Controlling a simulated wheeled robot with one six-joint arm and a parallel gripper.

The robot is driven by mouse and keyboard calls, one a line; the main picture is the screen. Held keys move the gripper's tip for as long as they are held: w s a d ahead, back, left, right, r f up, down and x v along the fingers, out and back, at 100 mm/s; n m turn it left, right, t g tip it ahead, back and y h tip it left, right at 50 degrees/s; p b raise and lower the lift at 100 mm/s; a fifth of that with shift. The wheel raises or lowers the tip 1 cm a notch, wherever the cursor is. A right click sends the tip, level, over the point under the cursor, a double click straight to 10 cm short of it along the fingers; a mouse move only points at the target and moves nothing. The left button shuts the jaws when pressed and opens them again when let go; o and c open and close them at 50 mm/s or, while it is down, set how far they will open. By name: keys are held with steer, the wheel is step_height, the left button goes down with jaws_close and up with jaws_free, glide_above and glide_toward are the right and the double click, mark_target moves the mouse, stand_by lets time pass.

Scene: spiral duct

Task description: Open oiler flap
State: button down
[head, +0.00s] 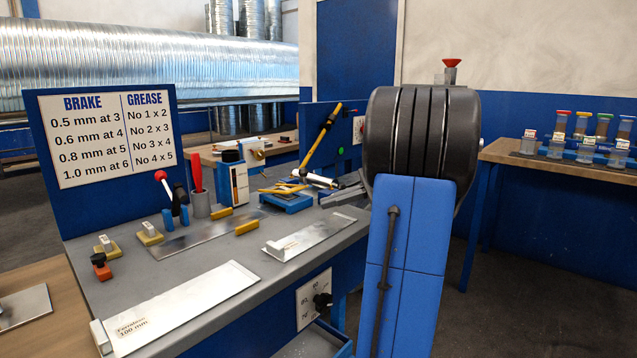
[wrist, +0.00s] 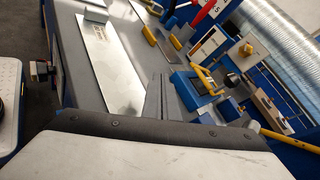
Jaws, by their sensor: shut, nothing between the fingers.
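A low blue unit (head: 287,204) with a yellow handle (head: 283,188) on top sits on the grey bench, and I take it for the oiler with its flap. In the wrist view the blue unit (wrist: 178,78) has a dark top panel, and the yellow handle (wrist: 207,78) stands up beside it. I cannot tell clearly whether the flap is open or closed. My gripper (head: 328,202) is shut and empty, to the right of the blue unit. In the wrist view the fingers (wrist: 159,80) lie together, apart from the handle. My arm hides the bench behind it.
A yellow-handled hammer-like lever (head: 322,135) rises behind the unit. A blue and white box (head: 232,180) and a red-handled tool (head: 196,178) stand to its left. Metal plates (head: 185,305) lie on the front of the bench. A shelf with colour-capped jars (head: 580,145) is at far right.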

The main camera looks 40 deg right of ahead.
steer(key=s+d+m+t, duration=0.2)
steer(key=d+t, duration=0.1)
steer(key=d, duration=0.1)
steer(key=s+d+m+t+h, duration=0.1)
steer(key=s+d+t, duration=0.1)
steer(key=d, duration=0.2)
steer(key=s+d+f+m+t+h, duration=0.1)
steer(key=s+d+m+t, duration=0.1)
steer(key=d, duration=0.3)
steer(key=shift+s+d+m+t, duration=0.1)
steer(key=shift+s+m+t, duration=0.25)
steer(key=shift+t, duration=0.45)
steer(key=x, duration=1.9)
steer(key=shift+w+f, duration=0.15)
steer(key=shift+w, duration=0.25)
steer(key=shift+w+r+g+h, duration=0.25)
steer(key=shift+r+g+h, duration=0.15)
steer(key=shift+r, duration=0.45)
steer(key=w+a+r+m+g+h, duration=0.1)
steer(key=w+r+m+g+h, duration=0.1)
steer(key=w+r+g, duration=0.6)
steer(key=shift+w+r+m+h, duration=0.35)
steer(key=shift+w+r, duration=0.9)
steer(key=shift+w, duration=0.3)
steer(key=shift+a, duration=0.15)
